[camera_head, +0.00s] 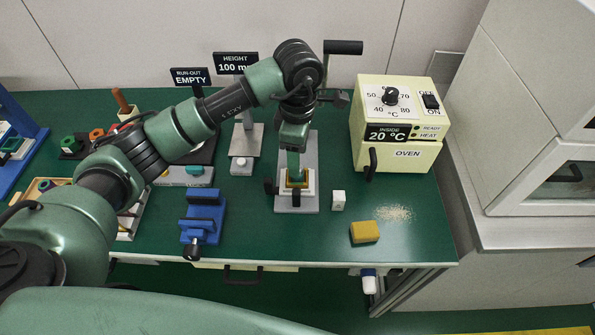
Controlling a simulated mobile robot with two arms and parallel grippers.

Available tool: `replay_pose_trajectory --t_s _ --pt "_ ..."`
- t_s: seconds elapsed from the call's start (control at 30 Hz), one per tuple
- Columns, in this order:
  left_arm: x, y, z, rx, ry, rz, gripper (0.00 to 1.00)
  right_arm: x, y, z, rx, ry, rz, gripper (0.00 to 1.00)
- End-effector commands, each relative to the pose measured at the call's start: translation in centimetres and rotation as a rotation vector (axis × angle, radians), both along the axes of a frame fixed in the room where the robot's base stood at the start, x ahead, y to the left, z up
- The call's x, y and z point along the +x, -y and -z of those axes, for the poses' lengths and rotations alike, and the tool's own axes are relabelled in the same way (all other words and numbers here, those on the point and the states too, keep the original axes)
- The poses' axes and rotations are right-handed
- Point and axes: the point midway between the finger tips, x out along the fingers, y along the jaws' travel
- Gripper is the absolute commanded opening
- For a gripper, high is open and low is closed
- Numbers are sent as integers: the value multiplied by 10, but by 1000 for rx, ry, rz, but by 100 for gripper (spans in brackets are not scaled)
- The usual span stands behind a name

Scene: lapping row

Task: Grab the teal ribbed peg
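My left arm reaches in from the left across the table. Its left gripper (294,174) points down over the grey base plate (298,205) of the lever stand, just above a small pale block with a yellowish top. The fingers are small and partly hidden, so I cannot tell whether they are open or shut, or hold anything. A small teal piece (194,170) lies on a grey block left of the gripper and apart from it. It may be the teal peg, but its ribs are too small to make out. My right gripper is not in view.
A cream oven (399,130) stands at the right rear. A blue vise (203,220), a white cube (338,200), a yellow block (364,232) and scattered grains (394,213) are in front. A wooden tray (32,192) is at left. Bare green table lies between vise and stand.

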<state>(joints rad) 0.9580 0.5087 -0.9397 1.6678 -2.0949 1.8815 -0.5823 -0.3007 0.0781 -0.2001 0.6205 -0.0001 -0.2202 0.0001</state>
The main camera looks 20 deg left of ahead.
Motion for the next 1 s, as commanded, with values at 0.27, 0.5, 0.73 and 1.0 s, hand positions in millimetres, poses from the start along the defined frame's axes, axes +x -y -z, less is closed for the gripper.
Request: replay_pose_trajectory --t_s 0.27,0.5,0.73,1.0 --pt "2 -3 38 -1 -3 0 54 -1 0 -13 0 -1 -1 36" --pt "3 -3 44 -2 0 1 54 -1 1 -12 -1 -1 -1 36" --pt "3 -3 43 -2 0 1 7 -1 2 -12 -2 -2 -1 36" --pt "3 -3 43 -2 1 1 0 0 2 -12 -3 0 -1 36"
